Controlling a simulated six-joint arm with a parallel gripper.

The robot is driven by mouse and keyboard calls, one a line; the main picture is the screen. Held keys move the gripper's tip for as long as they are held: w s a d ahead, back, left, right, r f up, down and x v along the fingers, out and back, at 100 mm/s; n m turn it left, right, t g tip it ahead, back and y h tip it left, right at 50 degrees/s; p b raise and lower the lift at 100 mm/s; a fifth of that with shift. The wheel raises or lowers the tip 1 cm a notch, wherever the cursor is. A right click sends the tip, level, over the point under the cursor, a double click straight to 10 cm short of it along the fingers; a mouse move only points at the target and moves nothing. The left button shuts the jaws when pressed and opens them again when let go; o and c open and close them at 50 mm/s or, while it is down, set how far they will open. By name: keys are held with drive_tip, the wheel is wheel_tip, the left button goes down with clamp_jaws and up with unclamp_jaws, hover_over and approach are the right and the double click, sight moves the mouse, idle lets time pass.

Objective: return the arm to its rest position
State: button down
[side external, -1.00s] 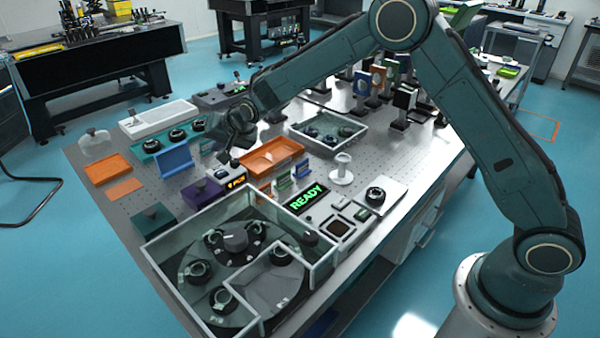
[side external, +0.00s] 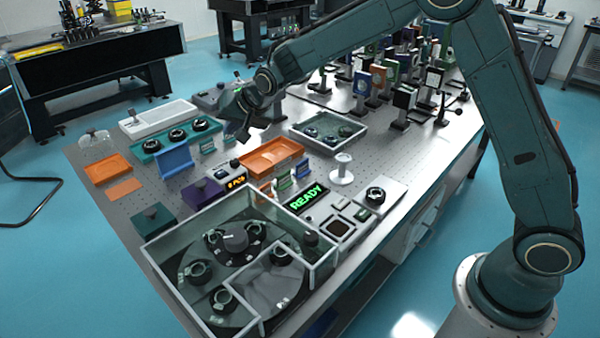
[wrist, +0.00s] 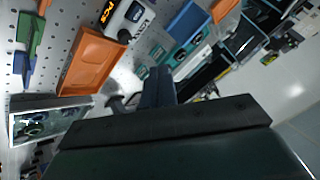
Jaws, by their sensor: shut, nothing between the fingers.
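My gripper (side external: 243,136) hangs in the air over the back part of the optical table (side external: 130,195), behind the orange tray (side external: 262,163). It is small and dark in the side view, with its fingers pointing down. In the wrist view my gripper (wrist: 158,82) shows as a dark closed shape at the lower middle, with nothing seen in it. My arm reaches from its base at the right, up and across to the left.
A clear-walled tray (side external: 327,133) stands right of my gripper. A teal tray (side external: 176,143) with round parts is to its left. A glass-walled enclosure (side external: 240,200) fills the front. Several optic mounts (side external: 402,98) stand at the back right. The air around my gripper is free.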

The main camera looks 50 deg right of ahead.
drive_tip(key=s+d+r+n+g, duration=0.1)
drive_tip(key=s+d+r+n, duration=0.15)
drive_tip(key=s+r, duration=0.55)
drive_tip(key=s+d+r+n+g, duration=0.1)
drive_tip(key=s+d+r, duration=0.35)
drive_tip(key=s, duration=0.85)
drive_tip(key=s+d+f+n+g, duration=0.1)
drive_tip(key=s+d+f+n, duration=0.1)
drive_tip(key=s, duration=2)
drive_tip(key=shift+s+d+n+h, duration=0.2)
drive_tip(key=shift+s+n+h, duration=0.15)
drive_tip(key=shift+n, duration=0.4)
drive_tip(key=shift+w, duration=0.1)
